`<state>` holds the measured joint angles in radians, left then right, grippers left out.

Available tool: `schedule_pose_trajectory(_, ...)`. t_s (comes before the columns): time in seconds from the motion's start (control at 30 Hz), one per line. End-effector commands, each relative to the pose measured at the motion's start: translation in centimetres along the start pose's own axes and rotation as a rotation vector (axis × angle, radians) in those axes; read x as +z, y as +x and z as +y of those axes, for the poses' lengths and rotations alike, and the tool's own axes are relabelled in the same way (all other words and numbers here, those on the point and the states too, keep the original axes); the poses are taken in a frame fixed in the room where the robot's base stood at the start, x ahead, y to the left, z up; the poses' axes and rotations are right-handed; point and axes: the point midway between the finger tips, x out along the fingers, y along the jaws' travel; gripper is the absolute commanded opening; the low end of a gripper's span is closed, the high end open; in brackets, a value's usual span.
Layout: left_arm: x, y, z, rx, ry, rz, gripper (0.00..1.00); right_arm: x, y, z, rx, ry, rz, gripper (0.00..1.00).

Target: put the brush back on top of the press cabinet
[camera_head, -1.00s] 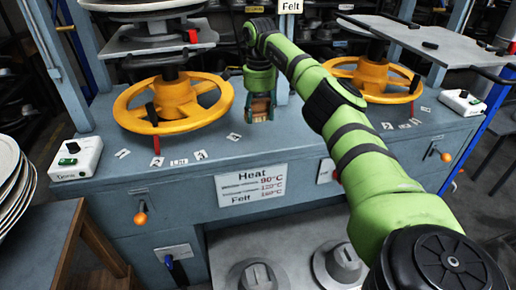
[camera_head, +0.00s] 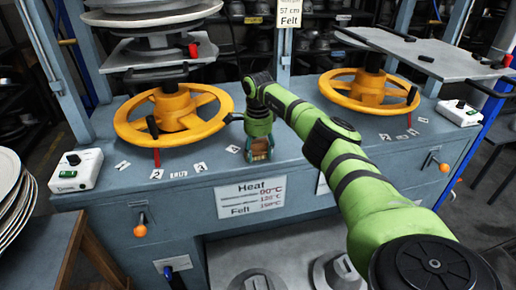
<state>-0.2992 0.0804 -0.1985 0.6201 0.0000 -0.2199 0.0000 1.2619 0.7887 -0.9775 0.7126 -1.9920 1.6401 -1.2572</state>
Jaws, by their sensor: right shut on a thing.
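My right gripper (camera_head: 257,144) points down over the front part of the press cabinet's grey-blue top (camera_head: 310,125), between the two yellow handwheels. It is shut on the brush (camera_head: 259,152), of which only a small brown part shows at the fingertips. The gripper hides the rest of it. The brush's lower end appears close to the cabinet top, just behind its front edge. I cannot tell whether it touches. My left gripper is not in view.
Yellow handwheels (camera_head: 134,132) and (camera_head: 331,90) stand left and right on the cabinet. White control boxes (camera_head: 89,171) and (camera_head: 460,112) sit at its ends. A Heat/Felt sign (camera_head: 250,197) is on the front. Small number labels lie on the top, with bare surface between.

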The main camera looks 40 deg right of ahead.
Motion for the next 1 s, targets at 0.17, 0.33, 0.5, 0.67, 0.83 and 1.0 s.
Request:
schedule_pose_trajectory(0.17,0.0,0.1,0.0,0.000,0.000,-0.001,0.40,0.0,0.0,0.0,-0.001,-0.001,0.000,0.27)
schedule_pose_trajectory(0.33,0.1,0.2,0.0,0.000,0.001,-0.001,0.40,0.0,0.4,0.0,0.000,-0.001,0.000,0.66)
schedule_pose_trajectory(0.5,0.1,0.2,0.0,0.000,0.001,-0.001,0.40,0.0,0.3,0.0,0.000,-0.001,0.000,0.81)
schedule_pose_trajectory(0.67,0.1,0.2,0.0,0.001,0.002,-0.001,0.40,0.0,0.3,0.0,0.000,-0.001,0.000,0.81)
schedule_pose_trajectory(0.83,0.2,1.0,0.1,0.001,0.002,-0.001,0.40,0.1,0.7,0.0,0.000,-0.001,-0.001,0.81)
schedule_pose_trajectory(1.0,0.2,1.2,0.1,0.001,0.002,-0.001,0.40,0.1,-2.2,-0.1,-0.005,0.000,-0.002,0.81)
